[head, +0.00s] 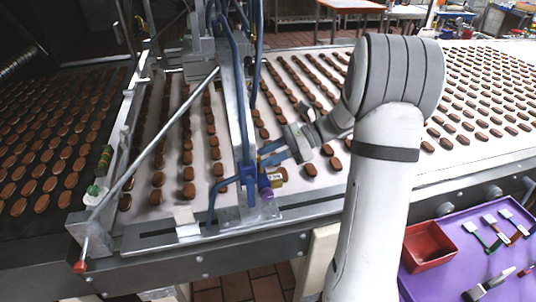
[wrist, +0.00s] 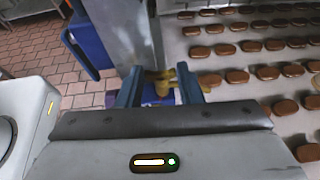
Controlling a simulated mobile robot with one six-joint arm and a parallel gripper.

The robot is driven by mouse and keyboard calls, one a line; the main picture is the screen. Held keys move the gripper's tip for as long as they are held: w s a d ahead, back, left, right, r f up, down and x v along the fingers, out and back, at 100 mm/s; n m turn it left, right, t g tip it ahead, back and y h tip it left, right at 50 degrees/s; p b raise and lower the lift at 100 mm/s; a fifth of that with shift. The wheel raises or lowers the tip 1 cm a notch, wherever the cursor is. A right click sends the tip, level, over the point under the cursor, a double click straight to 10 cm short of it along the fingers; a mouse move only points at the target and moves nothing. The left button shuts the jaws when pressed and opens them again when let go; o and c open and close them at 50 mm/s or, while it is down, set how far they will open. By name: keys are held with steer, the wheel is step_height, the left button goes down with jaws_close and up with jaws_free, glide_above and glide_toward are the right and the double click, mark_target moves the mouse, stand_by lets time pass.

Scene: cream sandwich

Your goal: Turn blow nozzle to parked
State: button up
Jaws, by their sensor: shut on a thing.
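The blow nozzle, a small brass-coloured piece with a label and a purple part (head: 265,187), sits at the foot of the blue-piped metal post (head: 240,110) by the conveyor's near edge. My gripper (head: 268,157) reaches it from the right with blue fingers. In the wrist view my gripper (wrist: 160,88) has its two blue fingers on either side of the brass part of the blow nozzle (wrist: 163,86), shut on it. The fingers hide part of the nozzle, and its exact turn angle is hard to tell.
Rows of brown biscuits (head: 310,170) lie on the pale belt right of and behind the nozzle. A slanted metal rod (head: 150,145) and a frame stand to the left. A purple table (head: 440,285) with a red tray (head: 430,250) and brushes is at lower right.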

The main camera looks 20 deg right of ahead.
steer(key=shift+c, duration=1)
steer(key=shift+w+n+g+p, duration=0.15)
steer(key=shift+n+g+p, duration=0.35)
steer(key=shift+g, duration=0.1)
steer(key=o, duration=1)
steer(key=b+v, duration=0.1)
steer(key=v, duration=0.6)
steer(key=shift+d+r, duration=0.2)
steer(key=shift+d, duration=0.15)
steer(key=shift+f, duration=0.1)
